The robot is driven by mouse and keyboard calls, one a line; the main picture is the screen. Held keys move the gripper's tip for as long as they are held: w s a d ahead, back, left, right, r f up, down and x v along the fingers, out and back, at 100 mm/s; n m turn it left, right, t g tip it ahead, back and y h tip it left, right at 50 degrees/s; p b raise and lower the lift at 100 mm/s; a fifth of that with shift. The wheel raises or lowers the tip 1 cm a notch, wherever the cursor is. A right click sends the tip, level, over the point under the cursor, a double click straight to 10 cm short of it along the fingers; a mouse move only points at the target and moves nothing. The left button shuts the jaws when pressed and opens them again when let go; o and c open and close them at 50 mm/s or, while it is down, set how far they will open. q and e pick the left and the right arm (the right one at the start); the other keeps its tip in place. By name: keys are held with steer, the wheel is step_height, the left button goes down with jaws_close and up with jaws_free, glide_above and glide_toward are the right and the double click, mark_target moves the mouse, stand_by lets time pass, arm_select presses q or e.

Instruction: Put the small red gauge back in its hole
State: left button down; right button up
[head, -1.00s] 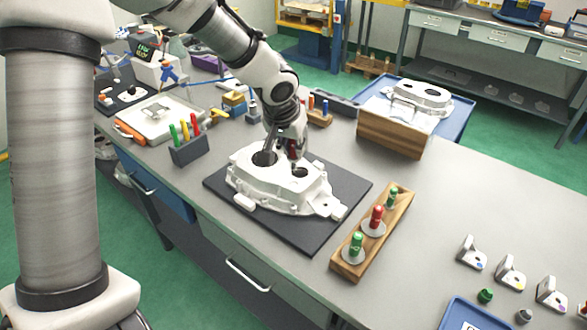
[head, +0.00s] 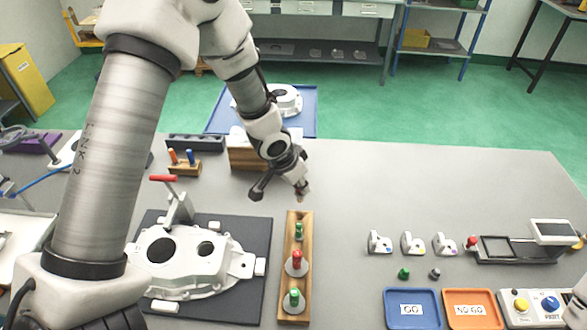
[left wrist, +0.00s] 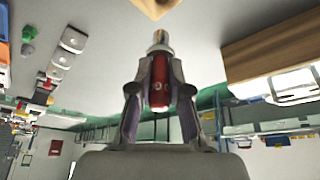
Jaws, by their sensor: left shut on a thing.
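My left gripper (head: 297,180) is shut on the small red gauge (left wrist: 159,82). In the left wrist view the red body is between the fingers and its metal tip points away from the gripper. In the head view only the gauge's tip (head: 303,195) shows clearly, above and beyond the far end of the wooden rack (head: 288,235). The rack bears a small green gauge (head: 299,231), a larger red gauge (head: 297,258) and a green gauge (head: 293,297). My right gripper is not in view.
A white casting (head: 188,262) lies on a dark mat (head: 250,290) left of the rack. A wooden block (head: 246,158) stands behind the gripper. Small brackets (head: 412,243), a blue tray (head: 411,322) and an orange tray (head: 472,322) are right. The table between is clear.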

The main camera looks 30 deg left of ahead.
mark_target(296, 195)
arm_select(q)
steer(key=shift+w+d, duration=0.1)
steer(key=shift+d, duration=0.1)
steer(key=shift+a+f+b, duration=0.2)
steer(key=shift+f+b, duration=0.5)
step_height(296, 195, down, 4)
steer(key=b, duration=0.4)
steer(key=shift+f, duration=0.25)
steer(key=shift+r+p, duration=0.1)
steer(key=shift+p, duration=0.2)
stand_by(0.6)
steer(key=shift+f+b, duration=1.75)
steer(key=shift+f, duration=0.4)
steer(key=c, duration=1)
jaws_free()
